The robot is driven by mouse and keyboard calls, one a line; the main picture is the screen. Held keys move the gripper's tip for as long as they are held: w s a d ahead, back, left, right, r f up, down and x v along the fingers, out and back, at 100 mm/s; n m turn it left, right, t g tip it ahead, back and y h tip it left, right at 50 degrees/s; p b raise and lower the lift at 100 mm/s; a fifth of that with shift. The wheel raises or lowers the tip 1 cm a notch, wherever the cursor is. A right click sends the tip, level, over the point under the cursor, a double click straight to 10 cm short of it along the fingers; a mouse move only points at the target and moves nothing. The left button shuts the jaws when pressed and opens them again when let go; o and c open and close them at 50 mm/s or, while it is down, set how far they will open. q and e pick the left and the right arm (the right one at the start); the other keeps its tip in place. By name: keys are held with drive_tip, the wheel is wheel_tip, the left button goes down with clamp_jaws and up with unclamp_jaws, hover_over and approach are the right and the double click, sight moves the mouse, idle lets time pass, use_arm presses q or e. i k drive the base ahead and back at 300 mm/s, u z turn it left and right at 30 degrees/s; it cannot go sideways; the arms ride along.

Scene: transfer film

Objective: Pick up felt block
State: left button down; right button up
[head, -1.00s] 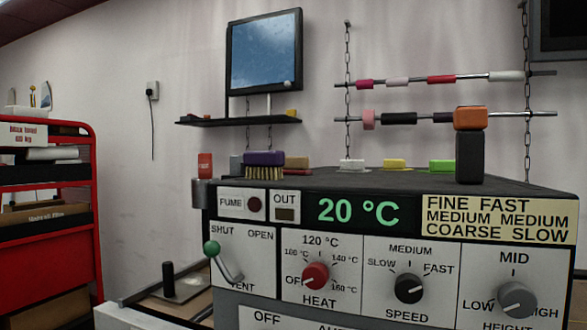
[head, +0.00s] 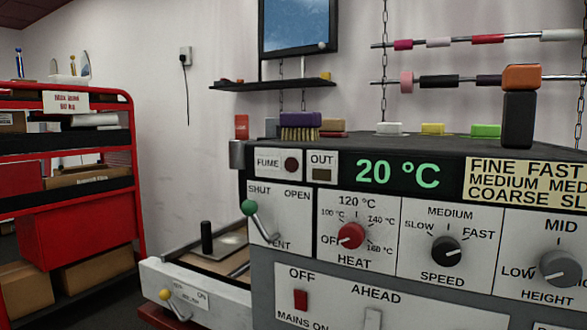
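No thing in view is labelled as the felt block, and I cannot tell for sure which one it is. A tan-and-reddish block (head: 332,126) lies on top of the machine, right of a purple-backed brush (head: 300,125) with bristles down. Small white (head: 389,129), yellow (head: 432,129) and green (head: 486,131) blocks lie further right along the top. A black upright piece with an orange cap (head: 521,78) stands at the right. Neither of my grippers is in view.
The machine's front panel (head: 414,202) has knobs and a green-handled lever (head: 249,208). A red cup-held piece (head: 241,126) is at its left corner. A red shelf cart (head: 134,180) stands left. A low tray (head: 190,265) juts out left of the machine. Floor shows between.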

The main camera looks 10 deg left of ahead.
sight(330, 127)
drive_tip(key=z, duration=3.7)
drive_tip(key=k, duration=1.6)
drive_tip(key=u, duration=1.9)
